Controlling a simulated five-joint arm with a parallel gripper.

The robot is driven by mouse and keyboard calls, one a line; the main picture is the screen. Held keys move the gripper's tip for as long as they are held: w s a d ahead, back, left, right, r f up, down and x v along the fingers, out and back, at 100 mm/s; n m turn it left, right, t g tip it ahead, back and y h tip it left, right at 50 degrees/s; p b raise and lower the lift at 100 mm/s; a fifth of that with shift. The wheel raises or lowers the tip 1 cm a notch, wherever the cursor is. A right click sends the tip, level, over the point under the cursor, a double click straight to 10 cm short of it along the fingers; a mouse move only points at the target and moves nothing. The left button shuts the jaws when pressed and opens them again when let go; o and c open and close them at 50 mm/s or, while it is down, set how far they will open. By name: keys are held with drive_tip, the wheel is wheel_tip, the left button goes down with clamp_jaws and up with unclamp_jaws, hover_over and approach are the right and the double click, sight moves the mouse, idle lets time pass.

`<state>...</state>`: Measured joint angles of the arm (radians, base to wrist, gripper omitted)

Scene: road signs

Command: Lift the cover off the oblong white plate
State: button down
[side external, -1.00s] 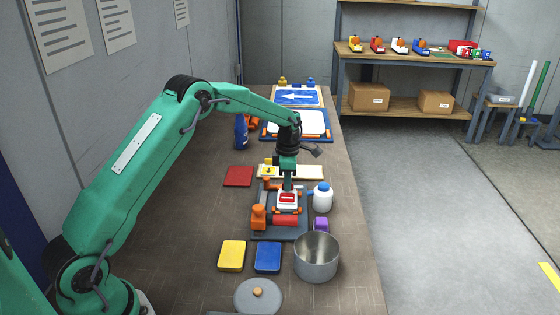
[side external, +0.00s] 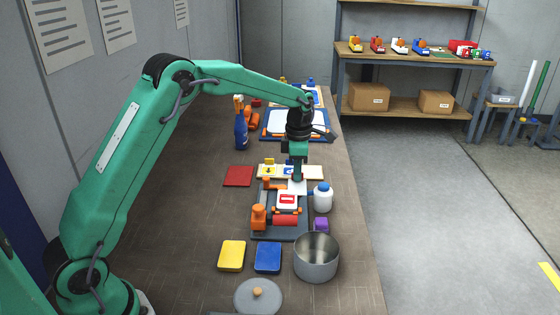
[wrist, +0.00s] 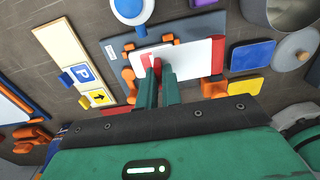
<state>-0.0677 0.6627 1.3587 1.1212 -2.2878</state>
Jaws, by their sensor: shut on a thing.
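The oblong white plate (side external: 287,207) lies in a grey fixture with orange clamps and shows a red mark. My gripper (side external: 297,182) is above its far end, with the fingers shut. A thin white piece, which I take to be the cover (side external: 299,188), shows at the fingertips. In the wrist view, my fingertips (wrist: 158,68) meet beside a red patch at the left end of a white surface (wrist: 190,55). The fingers hide part of it. I cannot tell how far the cover is clear of the plate.
A red roller (side external: 285,221) lies at the fixture's near end. A metal pot (side external: 316,257) and yellow and blue pads (side external: 232,255) are nearer. A sign strip (side external: 310,172) lies behind.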

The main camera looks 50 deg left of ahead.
sight(305, 190)
drive_tip(key=shift+s+d+r, duration=0.3)
drive_tip(key=shift+d+r, duration=0.2)
drive_tip(key=shift+d, duration=0.3)
drive_tip(key=shift+s+d+r, duration=0.3)
drive_tip(key=shift+d+r, duration=0.2)
drive_tip(key=shift+d, duration=0.25)
drive_tip(key=shift+s+d+r, duration=0.3)
drive_tip(key=shift+d+r, duration=0.2)
drive_tip(key=shift+d, duration=0.3)
drive_tip(key=shift+r, duration=0.3)
drive_tip(key=shift+r, duration=0.75)
drive_tip(key=shift+r, duration=0.35)
drive_tip(key=shift+r, duration=0.3)
